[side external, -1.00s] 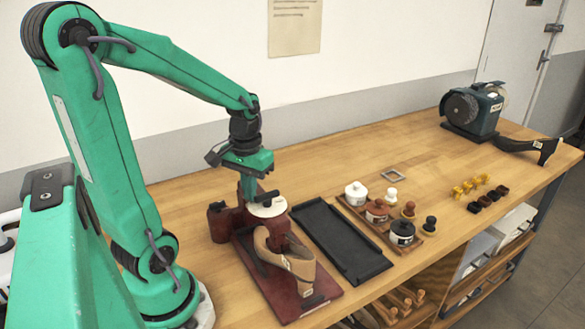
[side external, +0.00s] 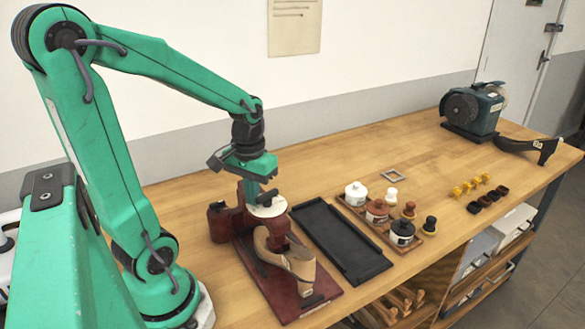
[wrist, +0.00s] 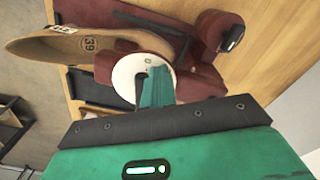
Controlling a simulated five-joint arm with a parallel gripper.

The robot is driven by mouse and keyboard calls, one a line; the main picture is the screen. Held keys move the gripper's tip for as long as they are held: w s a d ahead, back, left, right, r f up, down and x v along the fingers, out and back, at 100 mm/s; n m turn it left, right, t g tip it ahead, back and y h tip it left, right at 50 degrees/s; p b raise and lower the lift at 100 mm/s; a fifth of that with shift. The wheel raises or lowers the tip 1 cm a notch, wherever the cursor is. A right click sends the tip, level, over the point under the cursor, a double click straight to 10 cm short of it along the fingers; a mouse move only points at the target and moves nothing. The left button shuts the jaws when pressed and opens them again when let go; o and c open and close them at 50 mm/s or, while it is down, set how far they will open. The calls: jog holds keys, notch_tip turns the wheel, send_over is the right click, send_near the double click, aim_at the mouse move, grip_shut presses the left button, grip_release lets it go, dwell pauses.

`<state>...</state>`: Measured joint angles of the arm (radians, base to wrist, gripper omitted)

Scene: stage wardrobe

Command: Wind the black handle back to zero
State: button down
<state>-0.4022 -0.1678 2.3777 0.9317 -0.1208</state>
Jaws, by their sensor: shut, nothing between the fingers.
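A dark red bench fixture (side external: 218,226) stands on the table with a white disc (side external: 258,212) on top. The black handle (side external: 269,197) lies across the disc; it also shows in the wrist view (wrist: 141,88), partly hidden by my green fingers. A tan shoe form (side external: 296,262) is mounted on the fixture; its sole, marked 39, shows in the wrist view (wrist: 75,46). My gripper (side external: 252,193) is shut and empty, pointing down over the disc. In the wrist view, its fingers (wrist: 158,86) are right beside the handle; I cannot tell whether they touch it.
A black tray (side external: 345,250) lies right of the fixture. Beyond it a wooden tray holds several lidded pots (side external: 377,211). A grinder (side external: 472,110) and a dark heeled form (side external: 527,147) stand at the far end. The table behind the fixture is clear.

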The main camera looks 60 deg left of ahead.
aim_at(262, 216)
jog(key=shift+d, duration=0.6)
dwell(0.3)
jog(key=shift+s+d, duration=0.1)
jog(key=shift+d, duration=0.55)
dwell(0.4)
jog(key=shift+w+d, duration=0.55)
jog(key=shift+d, duration=0.05)
dwell(0.5)
jog(key=shift+s+d, duration=0.15)
jog(key=shift+s, duration=0.05)
jog(key=shift+s+d, duration=0.2)
